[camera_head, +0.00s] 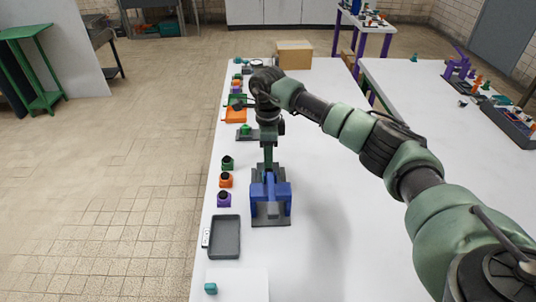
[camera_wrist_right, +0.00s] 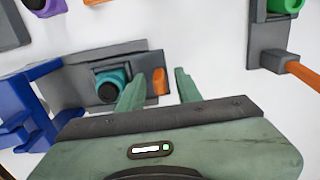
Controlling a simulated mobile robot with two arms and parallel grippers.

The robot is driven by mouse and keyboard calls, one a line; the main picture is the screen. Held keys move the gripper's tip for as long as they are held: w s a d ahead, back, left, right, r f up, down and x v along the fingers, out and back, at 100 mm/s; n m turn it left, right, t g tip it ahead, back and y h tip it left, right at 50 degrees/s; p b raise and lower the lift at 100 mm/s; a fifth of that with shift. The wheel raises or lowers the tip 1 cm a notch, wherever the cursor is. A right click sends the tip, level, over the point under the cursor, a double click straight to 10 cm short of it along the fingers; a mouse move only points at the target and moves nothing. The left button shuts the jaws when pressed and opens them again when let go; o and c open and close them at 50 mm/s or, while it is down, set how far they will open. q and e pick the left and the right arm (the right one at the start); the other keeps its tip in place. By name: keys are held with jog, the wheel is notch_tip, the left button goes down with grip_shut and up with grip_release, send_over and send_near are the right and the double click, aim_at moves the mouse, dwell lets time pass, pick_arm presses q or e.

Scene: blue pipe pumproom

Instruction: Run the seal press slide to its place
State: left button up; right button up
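The seal press appears to be the fixture with a blue frame (camera_head: 270,190) and grey base (camera_head: 271,221) on the white table. In the right wrist view the blue frame (camera_wrist_right: 30,115) is at the left of its grey base (camera_wrist_right: 70,85). A teal round part (camera_wrist_right: 112,82) with a dark centre and a small orange block (camera_wrist_right: 160,82) sit on that base; I cannot tell which is the slide. My right gripper (camera_head: 268,165) points down at the press. Its fingers (camera_wrist_right: 158,88) are open, with the orange block showing between them in the picture; contact is unclear. My left gripper is out of view.
Green (camera_head: 227,163), orange (camera_head: 226,180) and purple (camera_head: 224,200) small parts stand along the table's left edge. An orange fixture (camera_head: 236,116) and a cardboard box (camera_head: 294,54) are farther back.

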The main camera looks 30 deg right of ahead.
grip_shut()
dwell(1.4)
